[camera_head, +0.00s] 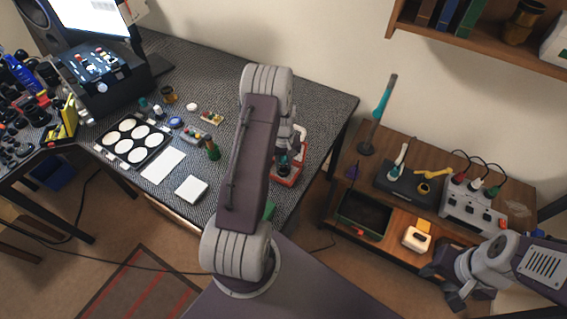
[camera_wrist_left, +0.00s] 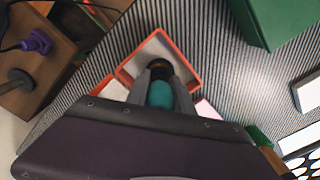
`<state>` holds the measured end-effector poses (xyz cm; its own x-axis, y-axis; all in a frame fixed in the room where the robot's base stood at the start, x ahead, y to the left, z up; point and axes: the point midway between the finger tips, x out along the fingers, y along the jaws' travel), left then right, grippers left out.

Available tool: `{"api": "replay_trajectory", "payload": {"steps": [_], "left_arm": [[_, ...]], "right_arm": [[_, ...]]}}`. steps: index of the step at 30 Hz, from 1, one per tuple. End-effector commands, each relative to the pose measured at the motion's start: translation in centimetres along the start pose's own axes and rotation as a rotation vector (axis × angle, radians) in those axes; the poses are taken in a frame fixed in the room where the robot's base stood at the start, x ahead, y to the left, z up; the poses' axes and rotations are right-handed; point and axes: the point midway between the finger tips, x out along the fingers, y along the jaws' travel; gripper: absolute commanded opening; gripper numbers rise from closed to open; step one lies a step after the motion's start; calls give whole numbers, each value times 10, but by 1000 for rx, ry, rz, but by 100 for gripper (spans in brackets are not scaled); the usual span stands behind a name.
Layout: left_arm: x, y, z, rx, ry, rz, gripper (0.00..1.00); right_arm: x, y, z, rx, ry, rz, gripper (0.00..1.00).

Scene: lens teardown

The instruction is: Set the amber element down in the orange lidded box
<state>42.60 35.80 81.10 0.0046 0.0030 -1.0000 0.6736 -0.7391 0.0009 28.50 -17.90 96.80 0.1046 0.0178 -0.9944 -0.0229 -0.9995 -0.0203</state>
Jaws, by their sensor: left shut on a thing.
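The orange lidded box (camera_head: 287,180) stands on the grey desk mat, partly hidden behind my left arm. In the left wrist view the orange box (camera_wrist_left: 190,62) lies open, with a pale inside and a second orange-edged panel beside it, apparently its lid (camera_wrist_left: 108,91). My left gripper (camera_wrist_left: 160,84) is shut on a teal cylindrical tool (camera_wrist_left: 160,95) with a dark end, which points into the box. A thin amber-brown edge (camera_wrist_left: 158,65) shows at the tool's end; I cannot tell whether it touches the box floor. My right gripper (camera_head: 447,287) is empty, fingers apart, by the side table.
A green block (camera_wrist_left: 284,22) stands near the box. On the desk lie a tray of white discs (camera_head: 133,138), white pads (camera_head: 191,189) and small parts. The side table holds a dark green-edged bin (camera_head: 363,214), a soldering stand (camera_head: 408,185) and a grey control unit (camera_head: 474,207).

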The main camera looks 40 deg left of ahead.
Motion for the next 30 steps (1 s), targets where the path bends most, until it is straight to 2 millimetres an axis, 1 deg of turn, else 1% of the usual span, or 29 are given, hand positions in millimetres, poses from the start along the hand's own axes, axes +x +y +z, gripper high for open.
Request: {"api": "replay_trajectory", "payload": {"steps": [2, 5, 30], "left_arm": [[1, -1, 2, 0, -7, -2, 0], [-5, -1, 2, 0, -7, -2, 0], [-70, 0, 1, 0, -2, -1, 0]], "right_arm": [[-1, 0, 0, 0, 0, 0, 38], [-6, 0, -1, 0, 0, 0, 38], [-58, -1, -6, 0, 0, 0, 38]]}}
